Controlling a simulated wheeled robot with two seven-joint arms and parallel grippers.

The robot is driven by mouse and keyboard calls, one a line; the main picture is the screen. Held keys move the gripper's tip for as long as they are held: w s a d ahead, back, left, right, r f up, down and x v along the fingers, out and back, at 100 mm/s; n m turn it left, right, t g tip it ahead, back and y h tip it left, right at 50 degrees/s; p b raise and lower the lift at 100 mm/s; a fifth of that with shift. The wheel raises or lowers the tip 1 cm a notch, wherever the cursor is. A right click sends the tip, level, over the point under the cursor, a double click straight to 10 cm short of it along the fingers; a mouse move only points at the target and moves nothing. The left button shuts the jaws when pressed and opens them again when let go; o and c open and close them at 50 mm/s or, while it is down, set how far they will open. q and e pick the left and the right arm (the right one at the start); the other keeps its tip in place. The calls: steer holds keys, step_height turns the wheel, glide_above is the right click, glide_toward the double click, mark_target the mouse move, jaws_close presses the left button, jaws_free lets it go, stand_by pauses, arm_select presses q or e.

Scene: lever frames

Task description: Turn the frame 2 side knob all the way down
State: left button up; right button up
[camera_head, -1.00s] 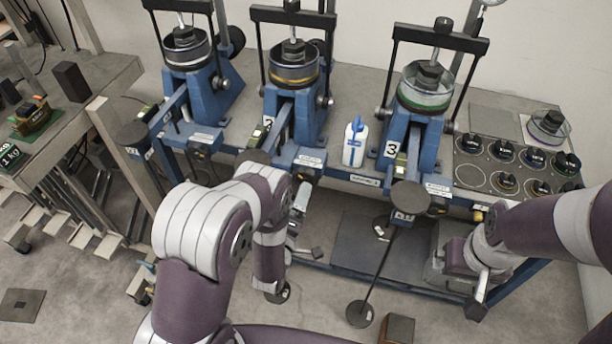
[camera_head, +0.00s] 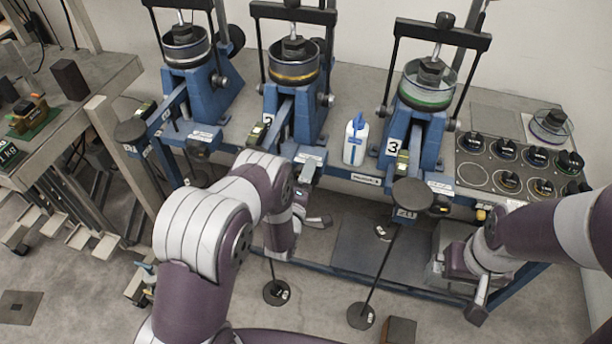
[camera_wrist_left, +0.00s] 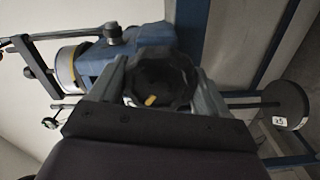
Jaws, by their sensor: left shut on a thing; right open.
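Frame 2 (camera_head: 300,125) is the middle blue lever frame, with a yellow-ringed round cell at its top. Its side knob (camera_wrist_left: 160,82) is black and lobed with a yellow mark; it shows in the left wrist view. My left gripper (camera_wrist_left: 165,85) has its fingers on either side of the knob and is shut on it. In the head view, my left gripper (camera_head: 301,186) is low at the front of frame 2, and my arm largely hides the knob. My right gripper (camera_head: 478,300) is open, low at the right, away from frame 2.
Another blue frame (camera_head: 425,125) labelled 3 stands to the right, and one (camera_head: 200,90) to the left. A white bottle (camera_head: 354,143) stands between frames 2 and 3. Hanging weights (camera_head: 361,315) are below the bench. Black weights (camera_head: 505,150) sit at the right.

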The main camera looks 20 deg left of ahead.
arm_select(q)
steer(key=shift+n, duration=1.2)
steer(key=shift+w+n, duration=0.1)
steer(key=shift+n, duration=0.8)
steer(key=o, duration=1.4)
steer(key=s+p, duration=0.1)
steer(key=s, duration=0.5)
steer(key=shift+a, duration=0.15)
